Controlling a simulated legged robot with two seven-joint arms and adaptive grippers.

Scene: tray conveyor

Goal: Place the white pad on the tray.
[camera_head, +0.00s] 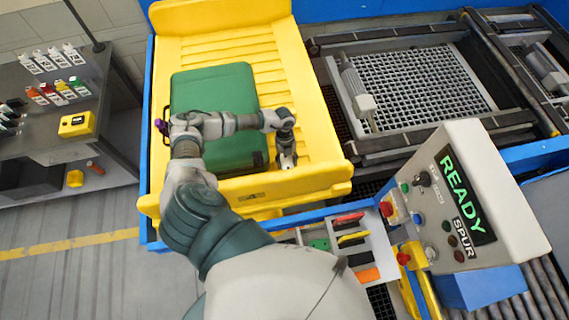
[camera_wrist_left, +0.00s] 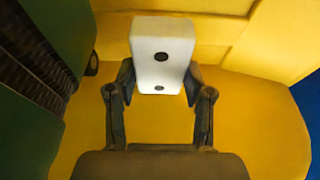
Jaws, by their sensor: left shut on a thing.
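The yellow tray (camera_head: 315,120) lies on the blue-framed conveyor, with a green case (camera_head: 215,88) on it. My left arm reaches over the case, and my left gripper (camera_head: 287,160) points down near the tray's front right part, right of the case. In the left wrist view my left gripper (camera_wrist_left: 160,100) is shut on the white pad (camera_wrist_left: 163,50), a white block with two dark round spots. Yellow tray surface (camera_wrist_left: 255,125) lies behind it. I cannot tell whether the pad touches the tray. The pad is hard to make out in the head view. My right gripper is not in view.
A control console (camera_head: 480,200) reading READY and SPUR stands at the right, near a rack of coloured cards (camera_head: 350,240). A metal mesh section (camera_head: 420,85) lies right of the tray. A grey bench (camera_head: 90,120) with small items stands at the left.

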